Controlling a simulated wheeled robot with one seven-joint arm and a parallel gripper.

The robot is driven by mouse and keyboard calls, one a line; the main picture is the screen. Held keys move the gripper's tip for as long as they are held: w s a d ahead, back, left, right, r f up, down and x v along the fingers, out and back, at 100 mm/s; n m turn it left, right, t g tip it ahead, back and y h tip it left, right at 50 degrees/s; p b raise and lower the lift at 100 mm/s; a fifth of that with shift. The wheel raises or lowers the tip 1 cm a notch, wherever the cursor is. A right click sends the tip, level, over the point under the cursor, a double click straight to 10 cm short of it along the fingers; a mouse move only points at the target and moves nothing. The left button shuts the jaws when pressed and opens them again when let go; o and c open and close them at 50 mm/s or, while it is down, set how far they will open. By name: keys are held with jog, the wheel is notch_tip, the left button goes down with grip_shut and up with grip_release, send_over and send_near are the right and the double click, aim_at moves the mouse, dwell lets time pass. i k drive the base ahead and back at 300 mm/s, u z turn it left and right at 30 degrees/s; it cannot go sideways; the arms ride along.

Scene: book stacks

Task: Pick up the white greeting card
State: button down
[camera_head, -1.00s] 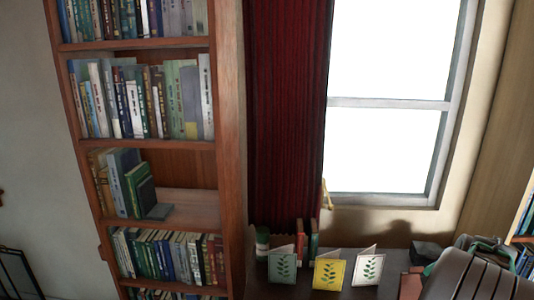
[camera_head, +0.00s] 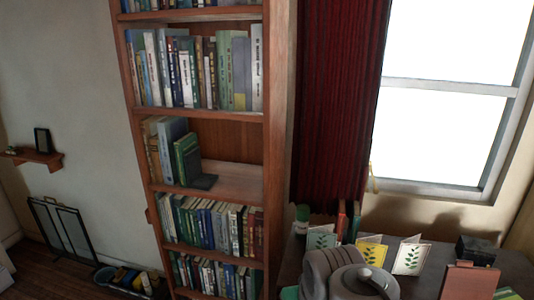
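The white greeting card (camera_head: 410,258), with a green leaf print, stands half-folded on the table (camera_head: 440,262) below the window. It is the right one of three standing cards. The yellow card (camera_head: 371,251) is just left of it, and a pale green-blue card (camera_head: 321,238) is further left. Rounded grey links of my arm show at the bottom, in front of the cards. They hide the lower parts of the yellow and pale cards. The white card is mostly clear. My gripper's fingers do not show.
A dark box (camera_head: 477,249) and a reddish-brown upright object (camera_head: 469,281) are at the right. A tall bookcase (camera_head: 278,150) stands left of the red curtain (camera_head: 336,110). A fireplace screen (camera_head: 65,232) is far left.

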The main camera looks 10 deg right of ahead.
aim_at(412, 256)
jog(key=z, duration=1.75)
